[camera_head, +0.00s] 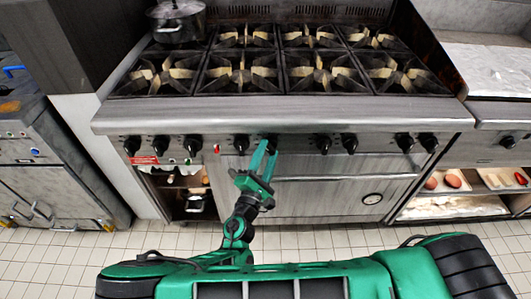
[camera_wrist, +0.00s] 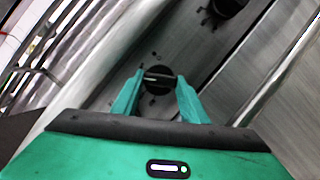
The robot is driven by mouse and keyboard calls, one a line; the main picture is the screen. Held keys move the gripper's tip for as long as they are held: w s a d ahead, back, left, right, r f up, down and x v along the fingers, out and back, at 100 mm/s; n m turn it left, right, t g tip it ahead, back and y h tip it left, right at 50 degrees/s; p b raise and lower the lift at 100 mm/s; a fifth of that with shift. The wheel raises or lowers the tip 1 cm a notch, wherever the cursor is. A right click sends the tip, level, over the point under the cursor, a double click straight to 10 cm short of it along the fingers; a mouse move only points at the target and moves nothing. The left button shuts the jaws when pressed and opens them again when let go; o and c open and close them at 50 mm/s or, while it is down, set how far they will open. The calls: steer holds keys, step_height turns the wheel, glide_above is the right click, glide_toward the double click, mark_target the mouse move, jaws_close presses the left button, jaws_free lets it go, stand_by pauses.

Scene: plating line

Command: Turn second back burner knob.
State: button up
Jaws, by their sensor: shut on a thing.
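The range front has a row of black burner knobs. My gripper (camera_head: 266,148) reaches up to the front panel and is shut on one of the middle knobs (camera_head: 272,139), just right of another knob (camera_head: 241,144). In the wrist view, the held black knob (camera_wrist: 158,78) sits between the two green fingertips (camera_wrist: 160,84), with a light line across its face. The fingers partly cover it in the head view. A neighbouring knob (camera_wrist: 227,6) shows at the top of the wrist view. I cannot read which burner the held knob serves.
The range top (camera_head: 290,105) carries several burner grates, and a lidded pot (camera_head: 178,22) stands at the back left. An oven door handle (camera_head: 330,178) runs below the knobs. Shelves with food (camera_head: 455,207) are at right. Tiled floor (camera_head: 335,240) lies in front.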

steer(key=shift+d+f+n+t+y, duration=0.15)
steer(key=shift+n+t+y, duration=0.2)
steer(key=shift+n, duration=0.95)
steer(key=shift+t, duration=0.25)
steer(key=o, duration=1)
steer(key=shift+o, duration=0.2)
steer(key=shift+s, duration=0.1)
steer(key=v, duration=1)
steer(key=shift+s, duration=0.3)
